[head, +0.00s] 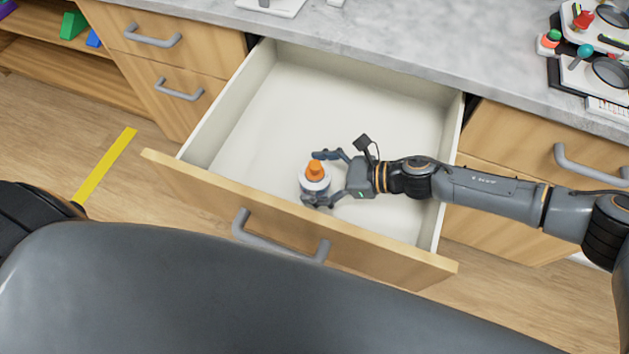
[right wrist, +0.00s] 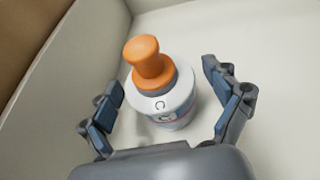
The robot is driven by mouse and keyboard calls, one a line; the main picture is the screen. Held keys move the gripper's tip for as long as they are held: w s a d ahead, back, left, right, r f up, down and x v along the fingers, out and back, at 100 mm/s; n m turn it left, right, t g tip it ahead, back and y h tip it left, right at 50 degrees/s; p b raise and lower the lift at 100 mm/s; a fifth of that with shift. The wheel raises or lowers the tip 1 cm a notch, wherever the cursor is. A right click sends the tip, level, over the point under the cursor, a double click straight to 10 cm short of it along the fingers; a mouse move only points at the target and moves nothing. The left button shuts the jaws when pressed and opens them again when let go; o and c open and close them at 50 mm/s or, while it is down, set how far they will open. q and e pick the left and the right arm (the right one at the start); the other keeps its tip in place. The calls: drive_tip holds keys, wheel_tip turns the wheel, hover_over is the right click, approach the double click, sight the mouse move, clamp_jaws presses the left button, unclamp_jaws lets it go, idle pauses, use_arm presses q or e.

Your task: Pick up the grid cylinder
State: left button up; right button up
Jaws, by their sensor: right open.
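A small white cylinder (head: 314,184) with an orange knob on top stands upright in the open drawer, near its front panel. It also shows in the right wrist view (right wrist: 175,102), with a grey ring under the knob and markings on its side. I cannot tell a grid pattern on it. My right gripper (head: 318,178) reaches in from the right, open, with one finger on each side of the cylinder. In the right wrist view the gripper (right wrist: 168,105) shows gaps between both fingers and the cylinder. My left gripper is not in view.
The drawer (head: 285,100) is pulled out and otherwise looks empty; its front panel (head: 380,255) and side walls stand around the cylinder. A grey countertop (head: 400,55) lies behind, with small objects at the right. Closed drawers flank it on both sides.

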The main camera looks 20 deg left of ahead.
drive_tip(key=c, duration=1.5)
